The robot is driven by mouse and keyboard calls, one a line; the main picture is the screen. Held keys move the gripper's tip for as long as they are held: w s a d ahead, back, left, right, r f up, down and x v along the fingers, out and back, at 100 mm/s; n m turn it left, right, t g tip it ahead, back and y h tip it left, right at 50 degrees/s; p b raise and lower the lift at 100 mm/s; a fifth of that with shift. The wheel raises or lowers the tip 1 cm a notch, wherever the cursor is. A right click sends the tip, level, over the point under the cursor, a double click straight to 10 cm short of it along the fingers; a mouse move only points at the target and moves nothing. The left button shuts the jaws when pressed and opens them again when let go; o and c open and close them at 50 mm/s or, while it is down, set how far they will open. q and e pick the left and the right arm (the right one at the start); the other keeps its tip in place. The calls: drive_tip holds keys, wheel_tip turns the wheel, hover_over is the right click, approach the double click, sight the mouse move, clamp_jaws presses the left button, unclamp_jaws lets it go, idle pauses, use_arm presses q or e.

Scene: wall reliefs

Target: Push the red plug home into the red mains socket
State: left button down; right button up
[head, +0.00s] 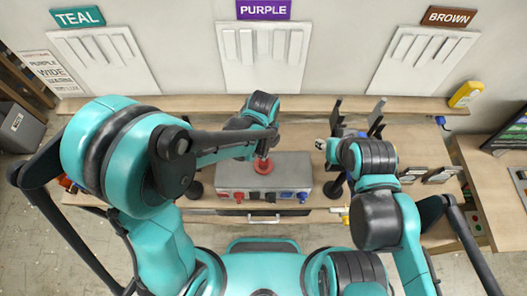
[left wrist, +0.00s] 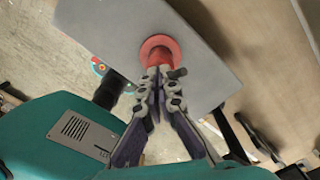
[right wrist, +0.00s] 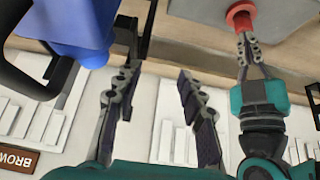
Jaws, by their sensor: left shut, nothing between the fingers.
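A red plug (head: 262,165) stands on the top face of a grey box (head: 291,166). A red round collar (left wrist: 158,45) surrounds it at the box in the left wrist view; I cannot tell how deep the plug sits in the socket. My left gripper (left wrist: 160,75) is shut and empty, its fingertips against or very close to the plug's outer end and hiding part of it. The plug (right wrist: 243,22) and left gripper (right wrist: 247,45) also show in the right wrist view. My right gripper (right wrist: 158,80) is open and empty, to the right of the box in the head view.
Red and blue fittings (head: 270,196) line the box's front. Dark upright holders (head: 376,116) stand on the bench at right. A blue object (right wrist: 75,25) is close to my right gripper. White relief panels (head: 262,57) hang on the wall behind.

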use_arm(q)
drive_tip(key=shift+w, duration=0.1)
drive_tip(key=shift+s+f+b, duration=0.2)
drive_tip(key=shift+f+b, duration=0.75)
drive_tip(key=shift+b, duration=0.05)
drive_tip(key=shift+w+r+p, duration=0.2)
drive_tip(key=shift+r+p, duration=0.7)
drive_tip(key=shift+r, duration=0.75)
wheel_tip(320, 180, up, 12)
drive_tip(key=shift+f, duration=0.25)
drive_tip(key=shift+f, duration=0.1)
